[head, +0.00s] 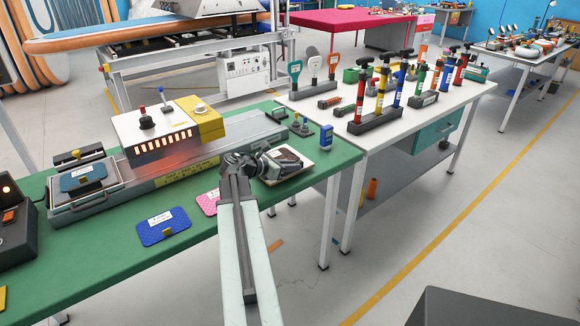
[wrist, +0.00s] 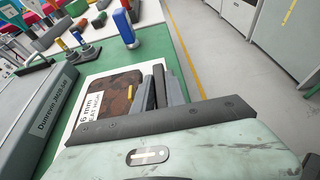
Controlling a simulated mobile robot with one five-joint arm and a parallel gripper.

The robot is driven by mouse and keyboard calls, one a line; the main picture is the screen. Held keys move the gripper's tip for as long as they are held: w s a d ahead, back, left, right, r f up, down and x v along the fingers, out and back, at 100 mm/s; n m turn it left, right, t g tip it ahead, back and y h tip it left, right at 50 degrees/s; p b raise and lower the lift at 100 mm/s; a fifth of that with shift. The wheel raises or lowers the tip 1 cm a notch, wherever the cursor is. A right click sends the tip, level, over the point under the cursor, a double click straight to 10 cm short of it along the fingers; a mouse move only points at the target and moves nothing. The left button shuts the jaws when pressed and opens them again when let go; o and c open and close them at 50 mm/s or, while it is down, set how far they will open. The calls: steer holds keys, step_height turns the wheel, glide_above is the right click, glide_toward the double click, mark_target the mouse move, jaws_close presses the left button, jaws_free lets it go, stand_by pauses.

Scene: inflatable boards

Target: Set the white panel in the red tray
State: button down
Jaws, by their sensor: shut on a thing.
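My gripper (head: 268,164) is low over the right end of the green bench, shut at the near edge of a dark brown, mottled slab (head: 287,158). The slab has a white label and lies over a flat white panel (head: 307,163). In the wrist view the grey fingers (wrist: 160,90) overlap the right side of the brown slab (wrist: 120,88), with the white panel's border (wrist: 96,74) showing around it. The fingers hide the exact contact. I cannot make out a red tray clearly in either view.
A long grey machine (head: 200,160) with a lit white box runs along the green bench (head: 120,260). A blue pad (head: 163,227) and a pink pad (head: 208,202) lie in front. A blue upright block (head: 326,137) stands close right. A white table (head: 440,95) holds several pumps.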

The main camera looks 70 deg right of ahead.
step_height(320, 180, up, 8)
steer(key=p, duration=0.7)
steer(key=shift+r, duration=0.2)
